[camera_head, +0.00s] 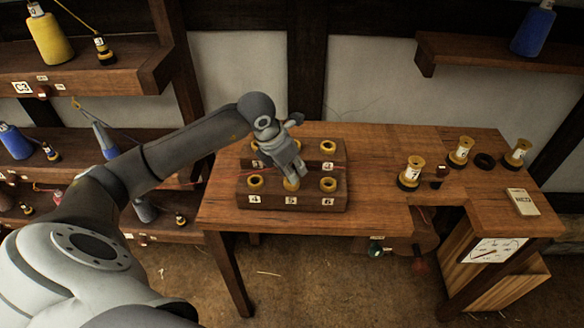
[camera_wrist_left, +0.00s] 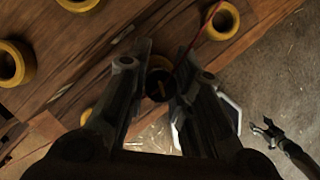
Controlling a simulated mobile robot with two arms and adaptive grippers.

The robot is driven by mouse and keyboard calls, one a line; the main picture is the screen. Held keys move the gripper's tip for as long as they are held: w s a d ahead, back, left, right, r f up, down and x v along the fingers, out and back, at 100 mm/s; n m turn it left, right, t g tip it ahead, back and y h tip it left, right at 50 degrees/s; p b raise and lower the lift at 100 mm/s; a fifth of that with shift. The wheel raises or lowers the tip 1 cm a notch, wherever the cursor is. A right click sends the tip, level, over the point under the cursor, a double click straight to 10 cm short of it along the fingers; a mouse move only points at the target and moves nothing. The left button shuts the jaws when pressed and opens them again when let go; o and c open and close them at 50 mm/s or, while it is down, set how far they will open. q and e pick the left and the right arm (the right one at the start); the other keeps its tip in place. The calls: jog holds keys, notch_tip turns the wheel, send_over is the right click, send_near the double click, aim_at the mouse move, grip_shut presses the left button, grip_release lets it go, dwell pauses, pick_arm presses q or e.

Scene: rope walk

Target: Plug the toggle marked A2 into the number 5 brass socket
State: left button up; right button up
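A dark wooden block (camera_head: 345,190) on the bench carries two rows of brass sockets. The front row is marked 4, 5 and 6. My left gripper (camera_head: 291,178) points down over the number 5 socket (camera_head: 291,185) and partly hides it. In the left wrist view its fingers (camera_wrist_left: 160,75) close on both sides of a dark round toggle (camera_wrist_left: 160,86) with a yellowish mark. A red cord (camera_wrist_left: 190,50) runs up from there. The A2 mark cannot be read. Whether the toggle's tip is in the socket is hidden. My right gripper is not in the head view.
Number 4 socket (camera_head: 256,183) and number 6 socket (camera_head: 328,185) stand close on either side. Several yellow-and-black spools, one a spool (camera_head: 410,173), and a small card (camera_head: 522,201) are on the bench's right. A claw-like shape (camera_wrist_left: 270,132) shows in the wrist view; I cannot tell what it is.

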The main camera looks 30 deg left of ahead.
pick_arm(q)
jog(key=shift+o, duration=0.4)
jog(key=shift+s+r+p, duration=0.15)
jog(key=shift+r+p, duration=0.2)
jog(key=shift+r, duration=0.2)
jog(key=p+v, duration=0.4)
jog(key=v, duration=0.6)
jog(key=shift+f, duration=0.15)
dwell(0.3)
